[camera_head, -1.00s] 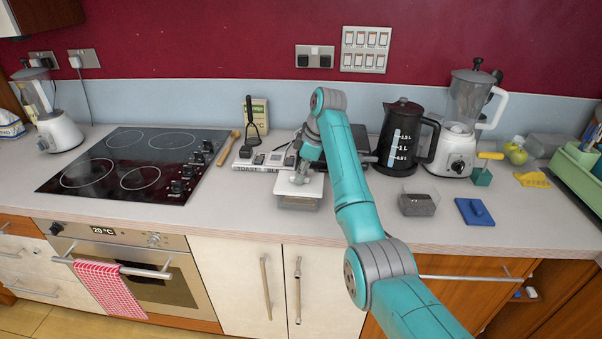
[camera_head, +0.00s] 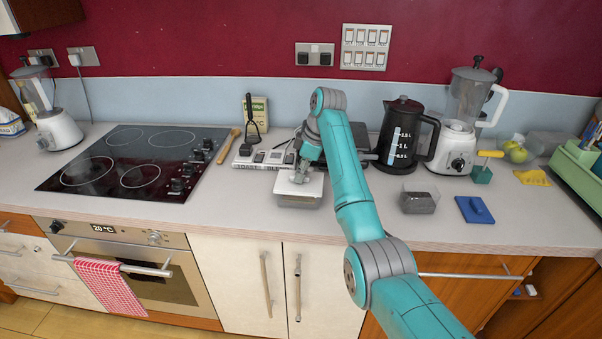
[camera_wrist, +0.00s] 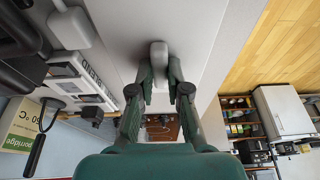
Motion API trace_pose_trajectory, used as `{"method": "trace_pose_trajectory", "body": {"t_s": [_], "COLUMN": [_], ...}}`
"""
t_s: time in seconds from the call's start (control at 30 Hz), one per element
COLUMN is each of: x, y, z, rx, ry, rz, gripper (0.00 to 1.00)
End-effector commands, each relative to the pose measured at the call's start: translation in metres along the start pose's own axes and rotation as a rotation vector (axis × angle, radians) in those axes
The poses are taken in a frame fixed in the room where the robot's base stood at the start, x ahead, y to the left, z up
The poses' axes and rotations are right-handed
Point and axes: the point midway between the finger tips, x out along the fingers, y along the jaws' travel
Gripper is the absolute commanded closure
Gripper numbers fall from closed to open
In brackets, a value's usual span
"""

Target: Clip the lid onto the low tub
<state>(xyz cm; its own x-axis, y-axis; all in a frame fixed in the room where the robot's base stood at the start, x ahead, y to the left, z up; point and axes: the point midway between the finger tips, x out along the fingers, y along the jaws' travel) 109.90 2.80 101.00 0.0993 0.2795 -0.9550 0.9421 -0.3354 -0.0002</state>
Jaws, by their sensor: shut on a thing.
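My gripper (camera_head: 298,178) is above the lid, pointing down. In the wrist view my gripper (camera_wrist: 159,80) is shut on the lid's pale grey knob (camera_wrist: 158,53). My arm partly hides the lid's back part, and the lid hides the tub's inside.
A black kettle (camera_head: 405,138) and blender (camera_head: 462,130) stand back right.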

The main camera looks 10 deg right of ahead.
Motion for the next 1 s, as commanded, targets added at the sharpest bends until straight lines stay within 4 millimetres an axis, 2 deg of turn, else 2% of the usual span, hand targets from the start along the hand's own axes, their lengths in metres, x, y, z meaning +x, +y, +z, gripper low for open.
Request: {"method": "trace_pose_trajectory", "body": {"t_s": [1.0], "x": [0.011], "y": [0.000], "z": [0.003], "rx": [0.000], "ry": [0.000], "rz": [-0.001], "gripper": [1.00]}}
